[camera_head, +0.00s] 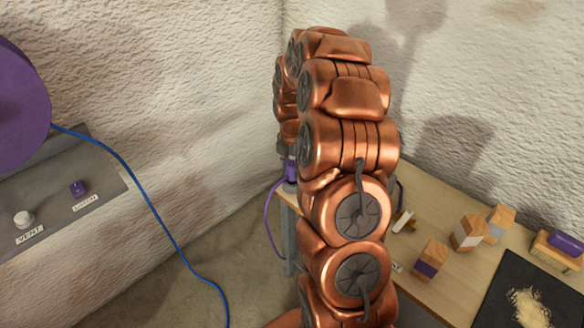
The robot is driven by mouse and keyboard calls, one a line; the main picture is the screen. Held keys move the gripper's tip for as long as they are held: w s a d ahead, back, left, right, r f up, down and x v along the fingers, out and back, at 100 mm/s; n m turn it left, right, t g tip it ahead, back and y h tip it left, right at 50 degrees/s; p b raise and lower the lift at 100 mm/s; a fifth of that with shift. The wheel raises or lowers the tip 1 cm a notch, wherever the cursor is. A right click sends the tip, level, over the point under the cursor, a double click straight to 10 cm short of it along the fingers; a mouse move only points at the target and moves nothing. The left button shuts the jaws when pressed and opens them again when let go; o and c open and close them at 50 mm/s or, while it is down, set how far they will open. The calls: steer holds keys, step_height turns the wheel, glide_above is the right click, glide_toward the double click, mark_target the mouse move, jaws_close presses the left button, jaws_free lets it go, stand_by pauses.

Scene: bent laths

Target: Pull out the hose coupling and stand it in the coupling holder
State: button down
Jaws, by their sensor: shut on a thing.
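My copper arm arches through the middle of the view and hides much behind it. At its far end a dark grey part of my gripper (286,149) shows at the arm's left edge, mostly hidden. Just below it is a purple piece, which looks like the hose coupling (291,171), with a grey part under it, near the table's left corner. My gripper appears shut on it. A thin purple hose (267,214) hangs in a curve to its left. I cannot make out the coupling holder for certain; the arm may hide it.
The wooden table (447,288) bears several banded wooden blocks (468,232), a wooden piece with a purple top (562,246) and a black mat (496,302) with pale crumbs. At left are a grey panel (55,222), a purple disc (20,110) and a blue cord (150,205). Rough walls stand behind.

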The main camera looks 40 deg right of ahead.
steer(key=shift+f, duration=0.95)
stand_by(1.3)
steer(key=shift+c, duration=0.7)
jaws_free()
steer(key=shift+r, duration=0.1)
steer(key=shift+r+p, duration=1.25)
steer(key=shift+r, duration=2.45)
